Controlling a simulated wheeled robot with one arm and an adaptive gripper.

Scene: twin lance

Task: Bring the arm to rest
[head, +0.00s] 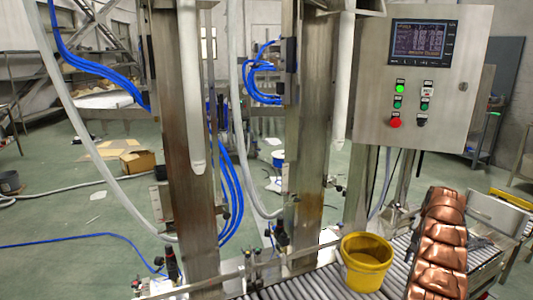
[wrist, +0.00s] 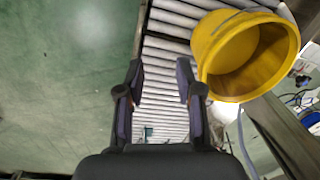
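My gripper (wrist: 160,78) shows in the wrist view with its two dark fingers spread apart. Nothing is between the fingers, and the grey conveyor rollers show through the gap below. A yellow bucket (wrist: 222,62) is just to the right of the right finger in the wrist view, apart from it as far as I can see. In the head view the yellow bucket (head: 366,275) stands upright on the roller conveyor (head: 312,287). It looks empty. I cannot make out my gripper's fingers in the head view.
Steel posts (head: 192,150) with hanging blue hoses rise behind the conveyor. A control panel (head: 423,78) with a screen and buttons is at the upper right. A cardboard box (head: 137,162) and a blue hose (head: 75,238) lie on the green floor at left.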

